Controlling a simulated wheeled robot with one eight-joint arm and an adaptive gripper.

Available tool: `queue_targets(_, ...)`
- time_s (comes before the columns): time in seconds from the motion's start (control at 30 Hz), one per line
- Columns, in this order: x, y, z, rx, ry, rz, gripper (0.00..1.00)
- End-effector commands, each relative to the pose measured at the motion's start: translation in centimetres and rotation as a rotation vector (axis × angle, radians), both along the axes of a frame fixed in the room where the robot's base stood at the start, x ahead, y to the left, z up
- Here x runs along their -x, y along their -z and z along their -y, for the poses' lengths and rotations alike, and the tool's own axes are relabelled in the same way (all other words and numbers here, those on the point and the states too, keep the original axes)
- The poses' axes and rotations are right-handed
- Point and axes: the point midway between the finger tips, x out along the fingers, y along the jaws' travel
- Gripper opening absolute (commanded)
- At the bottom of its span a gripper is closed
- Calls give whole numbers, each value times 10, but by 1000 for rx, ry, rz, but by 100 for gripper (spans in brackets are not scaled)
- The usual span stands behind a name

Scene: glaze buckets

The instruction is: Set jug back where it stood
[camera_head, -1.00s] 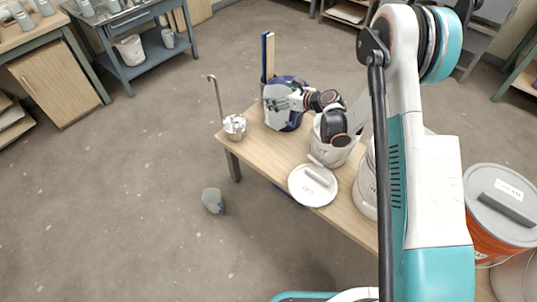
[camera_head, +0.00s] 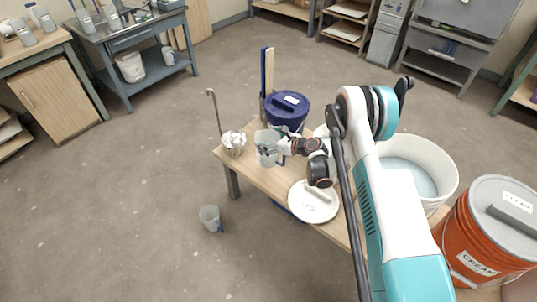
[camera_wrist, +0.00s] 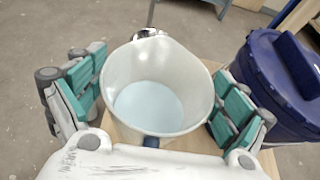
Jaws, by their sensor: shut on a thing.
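A translucent grey-white jug (camera_head: 267,148) is held at the end of my arm, above or on the far end of the wooden table; I cannot tell whether its base touches. In the wrist view the jug (camera_wrist: 150,75) looks upright, mouth up, with a pale blue bottom or some liquid inside. The fingers of my gripper (camera_wrist: 150,100) lie on both sides of it; my gripper (camera_head: 272,148) also shows in the head view. The table (camera_head: 255,172) is bare around the jug's near side.
A blue lidded bucket (camera_head: 287,108) stands close behind the jug. A metal pot (camera_head: 233,142) with a ladle is at its left. A white lid (camera_head: 313,203) lies nearer on the table. A large white bucket (camera_head: 440,165) and orange bucket (camera_head: 465,235) stand right. Another jug (camera_head: 210,217) is on the floor.

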Motion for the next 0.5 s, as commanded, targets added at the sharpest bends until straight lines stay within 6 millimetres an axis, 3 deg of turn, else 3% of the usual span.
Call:
queue_targets(0.1,0,18,0,-1,0,0,59)
queue_targets(0.37,0,32,0,-1,0,0,59)
queue_targets(0.5,0,51,0,-1,0,-1,59)
